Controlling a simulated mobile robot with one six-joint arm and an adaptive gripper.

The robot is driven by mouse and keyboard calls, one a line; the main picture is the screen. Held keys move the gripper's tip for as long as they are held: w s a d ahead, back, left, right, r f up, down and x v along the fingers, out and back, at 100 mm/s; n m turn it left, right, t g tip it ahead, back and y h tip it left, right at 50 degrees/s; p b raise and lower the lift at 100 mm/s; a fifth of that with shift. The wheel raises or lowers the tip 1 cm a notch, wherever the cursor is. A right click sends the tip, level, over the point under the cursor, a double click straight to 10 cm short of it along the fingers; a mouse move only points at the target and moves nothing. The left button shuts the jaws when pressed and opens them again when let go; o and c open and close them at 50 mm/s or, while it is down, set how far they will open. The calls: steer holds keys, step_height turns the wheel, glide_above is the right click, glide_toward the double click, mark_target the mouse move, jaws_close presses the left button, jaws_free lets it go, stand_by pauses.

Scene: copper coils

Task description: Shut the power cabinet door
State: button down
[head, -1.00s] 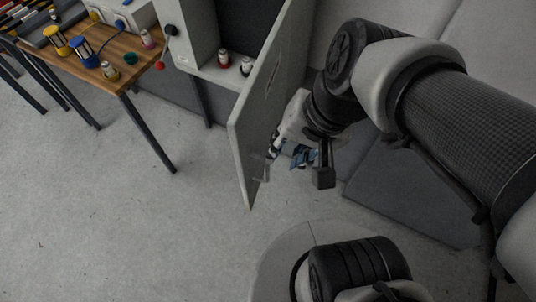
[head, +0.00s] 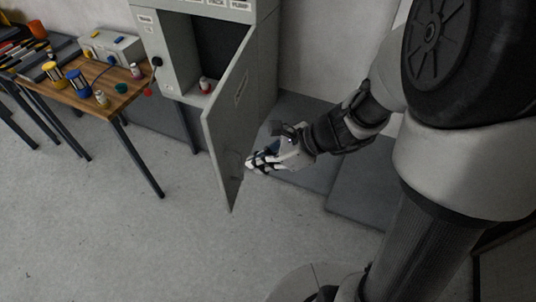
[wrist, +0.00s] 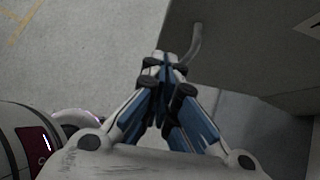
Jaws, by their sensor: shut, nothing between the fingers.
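The power cabinet (head: 264,62) is grey and stands at the upper middle of the head view. Its door (head: 228,125) is open and swung out toward the camera. A small red and white spool (head: 205,85) shows inside the cabinet. My gripper (head: 250,163) is shut and empty, at the right face of the door near its lower free edge. In the wrist view the shut fingertips (wrist: 165,58) lie close to the door panel (wrist: 235,45) and its curved handle (wrist: 196,42). I cannot tell whether they touch the door.
A wooden table (head: 125,88) with several coils and a grey box (head: 112,46) stands left of the cabinet. Dark grey panels (head: 310,120) lie behind my arm at the right. The floor (head: 110,235) in front of the door is clear.

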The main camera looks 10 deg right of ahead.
mark_target(221, 171)
steer(key=w+a+f, duration=0.1)
steer(key=a, duration=0.1)
steer(key=w+a+f+b, duration=0.1)
steer(key=a, duration=0.1)
steer(key=w+a+f+b, duration=0.1)
steer(key=a, duration=0.1)
steer(key=shift+a, duration=0.15)
steer(key=shift+w, duration=0.1)
